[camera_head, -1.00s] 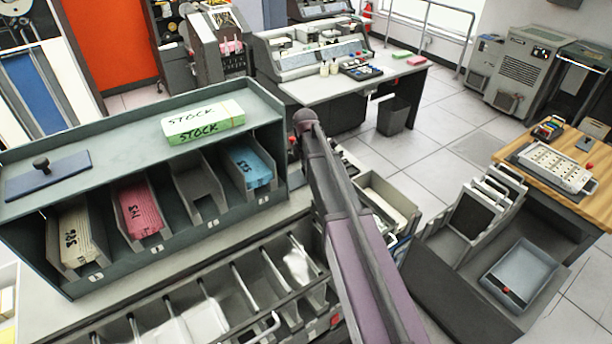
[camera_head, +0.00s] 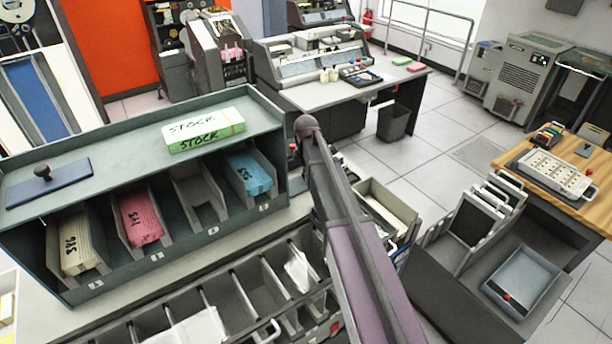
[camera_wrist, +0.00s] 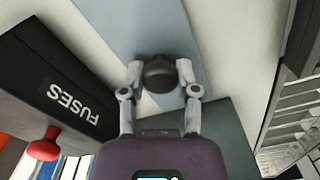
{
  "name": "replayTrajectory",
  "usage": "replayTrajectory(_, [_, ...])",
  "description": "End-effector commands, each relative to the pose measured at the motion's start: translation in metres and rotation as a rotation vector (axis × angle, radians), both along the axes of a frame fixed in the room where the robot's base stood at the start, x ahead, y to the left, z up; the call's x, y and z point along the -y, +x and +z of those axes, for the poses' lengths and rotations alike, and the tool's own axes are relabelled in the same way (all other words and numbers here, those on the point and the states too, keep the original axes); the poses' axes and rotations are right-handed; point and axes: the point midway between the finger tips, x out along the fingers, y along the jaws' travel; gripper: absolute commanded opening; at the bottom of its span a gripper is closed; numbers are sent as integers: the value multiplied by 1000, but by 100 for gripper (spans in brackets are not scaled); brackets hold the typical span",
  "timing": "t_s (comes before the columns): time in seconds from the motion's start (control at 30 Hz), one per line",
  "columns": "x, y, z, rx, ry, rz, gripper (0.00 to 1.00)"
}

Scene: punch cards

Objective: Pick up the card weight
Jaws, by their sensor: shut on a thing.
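In the wrist view, a card weight shows as a blue-grey flat plate (camera_wrist: 125,22) with a round dark knob (camera_wrist: 160,77). My gripper (camera_wrist: 160,76) is shut on the knob, with one finger on each side of it. Whether the plate touches the surface below cannot be told. In the head view, a dark blue plate with a black knob (camera_head: 48,183) of the same look lies at the left on top of the card rack. My gripper is hidden behind my arm in the head view.
A black box marked FUSES (camera_wrist: 60,90) with a red knob (camera_wrist: 43,146) is close to my gripper's left in the wrist view. The grey-green rack (camera_head: 110,150) holds card stacks and carries a green-white STOCK box (camera_head: 205,130). A divided tray (camera_head: 215,300) lies in front.

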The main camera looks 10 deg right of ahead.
Motion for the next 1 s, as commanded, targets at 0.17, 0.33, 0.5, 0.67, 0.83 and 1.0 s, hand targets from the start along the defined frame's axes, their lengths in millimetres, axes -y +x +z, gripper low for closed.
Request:
replayTrajectory(0.17, [2,1,12,0,0,0,0])
replayTrajectory(0.33, [2,1,26,0,0,0,0])
replayTrajectory(0.5, [2,1,44,0,0,1,0])
replayTrajectory(0.67, [2,1,63,0,0,1,0])
replayTrajectory(0.83, [2,1,82,0,0,1,0])
replayTrajectory(1.0, [2,1,99,0,0,1,0])
